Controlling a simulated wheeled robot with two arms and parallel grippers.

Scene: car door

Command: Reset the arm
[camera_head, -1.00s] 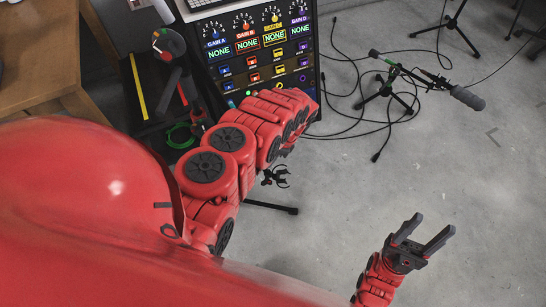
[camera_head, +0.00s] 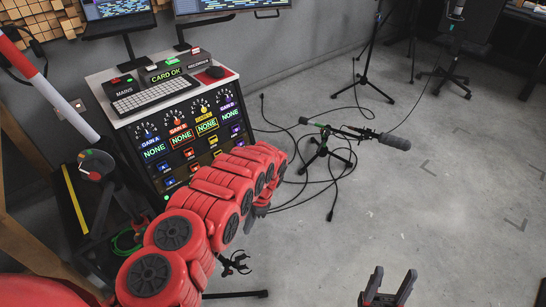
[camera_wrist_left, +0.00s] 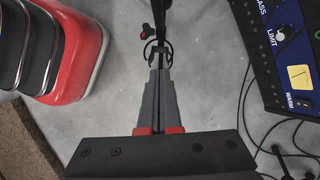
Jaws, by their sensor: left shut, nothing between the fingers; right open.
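My left arm (camera_head: 205,205) is red and bent, reaching in from the lower left in front of the mixing console. My left gripper (camera_head: 257,220) is mostly hidden behind its forearm in the head view. The left wrist view shows its grey fingers (camera_wrist_left: 160,80) pressed together with nothing between them. A black clip-like holder (camera_wrist_left: 158,52) is just beyond the fingertips; whether they touch it I cannot tell. My right gripper (camera_head: 394,274) is at the bottom edge of the head view, over bare floor, its two dark fingers apart and empty.
The console (camera_head: 190,128) carries a keyboard (camera_head: 152,95) and a "CARD OK" box. A microphone (camera_head: 394,141) on a low stand is right of it, with cables on the floor. A black claw-like holder (camera_head: 235,263) is below my left arm.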

